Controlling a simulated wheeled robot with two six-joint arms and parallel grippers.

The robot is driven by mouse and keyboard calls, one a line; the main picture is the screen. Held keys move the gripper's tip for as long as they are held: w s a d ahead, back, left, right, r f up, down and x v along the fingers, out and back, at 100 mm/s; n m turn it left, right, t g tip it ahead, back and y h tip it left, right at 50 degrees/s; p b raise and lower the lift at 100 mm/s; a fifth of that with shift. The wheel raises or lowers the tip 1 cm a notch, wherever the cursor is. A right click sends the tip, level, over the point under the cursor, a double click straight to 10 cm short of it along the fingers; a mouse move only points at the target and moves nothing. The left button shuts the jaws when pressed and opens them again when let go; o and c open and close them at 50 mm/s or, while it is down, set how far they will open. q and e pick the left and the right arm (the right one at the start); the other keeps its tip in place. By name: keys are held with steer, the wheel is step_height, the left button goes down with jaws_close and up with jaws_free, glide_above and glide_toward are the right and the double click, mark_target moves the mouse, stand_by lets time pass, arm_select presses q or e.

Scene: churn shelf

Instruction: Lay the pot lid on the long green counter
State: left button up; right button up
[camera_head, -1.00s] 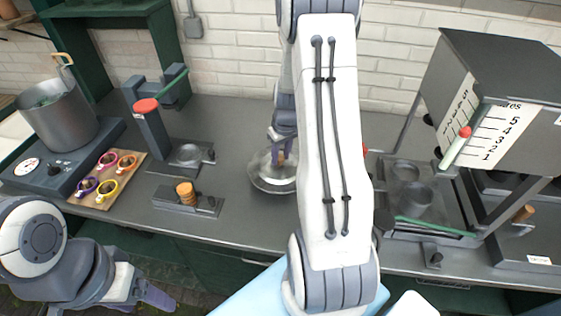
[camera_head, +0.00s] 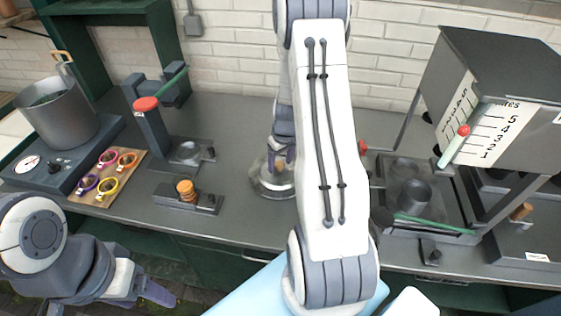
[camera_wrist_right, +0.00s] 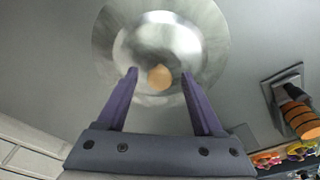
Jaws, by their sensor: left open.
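The pot lid (camera_head: 264,183) is a round shiny metal disc with a wooden knob. It appears to lie flat, knob up, on the long counter (camera_head: 245,220), whose top looks dark grey over a green front. In the head view my right arm hides the lid's right part. In the right wrist view the lid (camera_wrist_right: 155,30) is at the top centre. My right gripper (camera_wrist_right: 159,77) is open, its purple fingers on either side of the knob with a gap at each side. My left gripper (camera_head: 150,292) is open and empty, low at the left, in front of the counter.
A pot (camera_head: 60,112) stands on a scale at the far left, beside a board (camera_head: 125,180) of coloured rings. A red-topped press (camera_head: 150,125) and a block with wooden discs (camera_head: 186,190) stand left of the lid. A metal cup (camera_head: 415,193) and large machine are right.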

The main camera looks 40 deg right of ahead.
mark_target(284, 175)
steer(key=shift+r, duration=0.15)
step_height(284, 175, up, 12)
steer(key=s, duration=0.2)
steer(key=s+a+r+n+y, duration=0.1)
steer(key=s+a+r+n, duration=0.1)
steer(key=a, duration=1)
steer(key=s+a+r+n, duration=0.2)
steer(key=a+r, duration=0.1)
steer(key=a, duration=0.9)
steer(key=s+a+n+g, duration=0.1)
steer(key=s+a+n, duration=0.1)
steer(key=s+a, duration=0.3)
steer(key=s+a+n, duration=0.2)
steer(key=s+a, duration=0.3)
steer(key=s, duration=0.5)
steer(key=shift+s+r+g+b, duration=0.15)
steer(key=shift+r+g+b, duration=0.1)
steer(key=shift+g+b, duration=0.15)
